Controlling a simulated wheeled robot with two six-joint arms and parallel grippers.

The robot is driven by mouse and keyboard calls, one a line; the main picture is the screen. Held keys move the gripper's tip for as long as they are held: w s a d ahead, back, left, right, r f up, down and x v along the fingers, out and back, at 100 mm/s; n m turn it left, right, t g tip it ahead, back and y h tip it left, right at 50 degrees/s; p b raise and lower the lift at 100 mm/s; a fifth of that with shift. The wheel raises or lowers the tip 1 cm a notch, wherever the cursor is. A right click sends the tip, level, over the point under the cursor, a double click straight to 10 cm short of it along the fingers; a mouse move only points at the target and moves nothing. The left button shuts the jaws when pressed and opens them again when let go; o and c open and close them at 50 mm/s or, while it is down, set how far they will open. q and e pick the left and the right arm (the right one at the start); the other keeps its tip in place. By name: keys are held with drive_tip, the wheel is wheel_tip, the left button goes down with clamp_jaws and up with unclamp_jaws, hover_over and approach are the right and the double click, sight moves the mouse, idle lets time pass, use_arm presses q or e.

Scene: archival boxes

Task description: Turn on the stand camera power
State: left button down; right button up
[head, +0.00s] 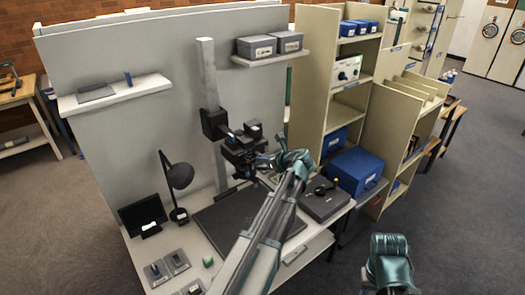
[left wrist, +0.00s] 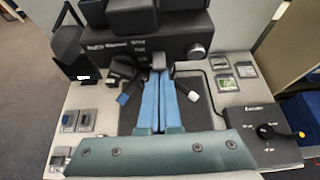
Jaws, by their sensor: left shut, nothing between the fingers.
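The stand camera (head: 240,150) is a black body on a grey column. In the left wrist view its dark front (left wrist: 145,48) fills the top, with white lettering and a round silver knob (left wrist: 197,50) at right. My left gripper (head: 262,160) is shut and empty by the camera; its blue fingers (left wrist: 158,72) point at the camera's lower edge, and I cannot tell if they touch. A dark control box (head: 325,200) with a black knob stands right of the baseboard; it also shows in the left wrist view (left wrist: 255,150). Lettering there is too small to read.
A desk lamp (head: 178,180) and a small black screen (head: 143,215) stand left of the baseboard. A blue box (head: 357,170) sits behind the control box. Small panels (head: 175,262) lie at front left. Part of my right arm shows at lower right.

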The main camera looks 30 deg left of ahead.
use_arm(q)
drive_tip(key=shift+r+h+p, duration=0.5)
drive_tip(key=shift+r+p, duration=0.05)
drive_tip(key=shift+p, duration=0.25)
drive_tip(key=shift+f+b, duration=0.3)
drive_tip(key=shift+b, duration=0.05)
use_arm(e)
wheel_tip(320, 180, up, 2)
drive_tip(key=shift+r, duration=0.1)
use_arm(q)
drive_tip(key=shift+r, duration=0.1)
use_arm(e)
drive_tip(key=shift+r, duration=0.1)
use_arm(q)
drive_tip(key=shift+r+p, duration=0.75)
drive_tip(key=shift+p, duration=0.1)
use_arm(e)
drive_tip(key=shift+r, duration=0.7)
use_arm(q)
drive_tip(key=shift+f, duration=0.15)
use_arm(e)
drive_tip(key=shift+f, duration=0.1)
